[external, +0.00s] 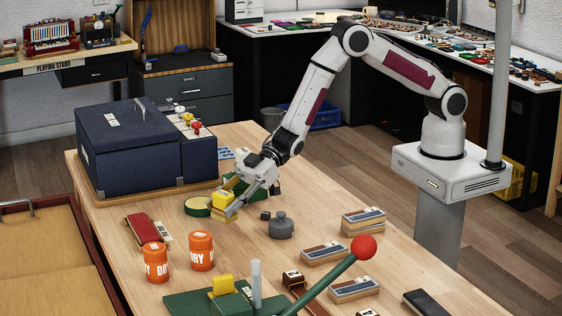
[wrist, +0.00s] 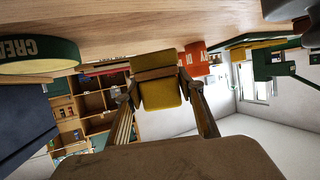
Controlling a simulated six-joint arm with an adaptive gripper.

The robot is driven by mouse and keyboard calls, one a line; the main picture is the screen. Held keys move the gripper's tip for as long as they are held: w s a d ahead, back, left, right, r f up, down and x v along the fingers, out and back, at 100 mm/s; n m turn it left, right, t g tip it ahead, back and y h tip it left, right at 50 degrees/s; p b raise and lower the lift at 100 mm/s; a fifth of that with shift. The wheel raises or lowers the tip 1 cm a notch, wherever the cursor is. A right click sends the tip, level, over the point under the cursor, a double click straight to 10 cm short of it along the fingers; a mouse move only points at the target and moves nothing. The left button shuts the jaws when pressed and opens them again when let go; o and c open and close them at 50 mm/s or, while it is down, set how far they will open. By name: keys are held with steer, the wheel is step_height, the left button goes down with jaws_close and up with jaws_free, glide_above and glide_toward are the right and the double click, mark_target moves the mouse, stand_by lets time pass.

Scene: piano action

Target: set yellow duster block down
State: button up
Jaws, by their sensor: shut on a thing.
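The yellow duster block (external: 221,200) is at the middle of the bench, just right of a round green-rimmed tin (external: 197,206). My gripper (external: 230,204) is shut on it, reaching in from the right. In the wrist view the block (wrist: 160,92) sits between the two fingers (wrist: 161,98), with a wood-brown part above its yellow face. The bench top (wrist: 150,25) appears along the top of that view, close to the block. I cannot tell whether the block touches the bench.
A dark blue case (external: 130,150) stands behind left. A grey weight-like object (external: 281,226) is to the right. A green lever with a red ball (external: 363,249) rises in front.

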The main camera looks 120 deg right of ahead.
steer(key=shift+f, duration=1.5)
steer(key=shift+f, duration=0.2)
steer(key=o, duration=1.1)
steer(key=shift+o, duration=0.2)
steer(key=shift+r, duration=0.2)
steer(key=shift+v, duration=6)
steer(key=shift+d+r, duration=0.1)
